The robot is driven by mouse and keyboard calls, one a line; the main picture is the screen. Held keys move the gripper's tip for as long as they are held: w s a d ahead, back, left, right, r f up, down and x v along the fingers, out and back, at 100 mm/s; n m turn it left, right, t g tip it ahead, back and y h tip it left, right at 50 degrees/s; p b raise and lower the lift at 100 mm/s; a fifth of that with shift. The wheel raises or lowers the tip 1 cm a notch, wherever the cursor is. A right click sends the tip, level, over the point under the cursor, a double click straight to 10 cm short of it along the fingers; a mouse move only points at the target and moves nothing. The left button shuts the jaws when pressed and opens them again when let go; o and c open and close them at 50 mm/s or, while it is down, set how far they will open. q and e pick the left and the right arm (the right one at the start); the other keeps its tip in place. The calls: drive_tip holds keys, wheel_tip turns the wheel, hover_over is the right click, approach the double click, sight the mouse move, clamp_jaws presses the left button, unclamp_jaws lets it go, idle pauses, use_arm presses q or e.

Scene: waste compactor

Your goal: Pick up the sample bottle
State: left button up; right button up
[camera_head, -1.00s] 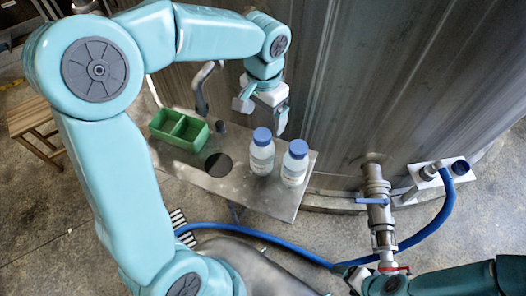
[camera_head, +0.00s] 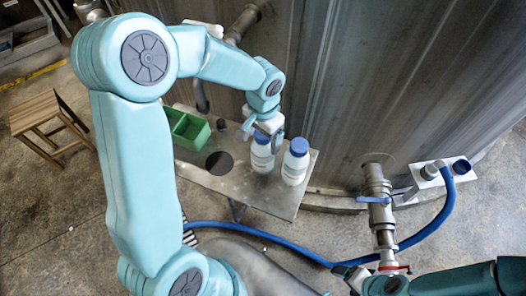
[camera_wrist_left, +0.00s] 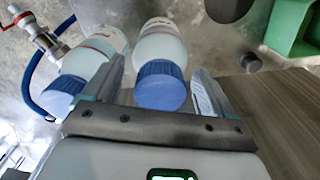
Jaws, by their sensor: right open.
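Two white bottles with blue caps stand upright on a metal table (camera_head: 235,190). My left gripper (camera_head: 262,132) is just above and behind the left bottle (camera_head: 262,160), with its jaws pointing down. In the left wrist view its fingers (camera_wrist_left: 160,92) are open, one on each side of that bottle's cap (camera_wrist_left: 160,86); I cannot tell whether they touch it. The right bottle (camera_head: 295,170) stands close beside, outside the jaws, and shows at the left of the wrist view (camera_wrist_left: 98,50). My right gripper (camera_head: 347,279) is open at the bottom right, near the blue hose, away from the bottles.
A green divided bin (camera_head: 188,130) and a dark round disc (camera_head: 219,163) are on the table's left part. A large metal tank wall (camera_head: 400,80) rises behind. A pipe with a blue-handled valve (camera_head: 380,200) and a blue hose (camera_head: 430,225) are at right. A wooden stool (camera_head: 48,120) stands left.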

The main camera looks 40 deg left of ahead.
use_arm(q)
clamp_jaws()
drive_tip(key=shift+w+r, duration=0.1)
drive_tip(key=shift+r, duration=0.05)
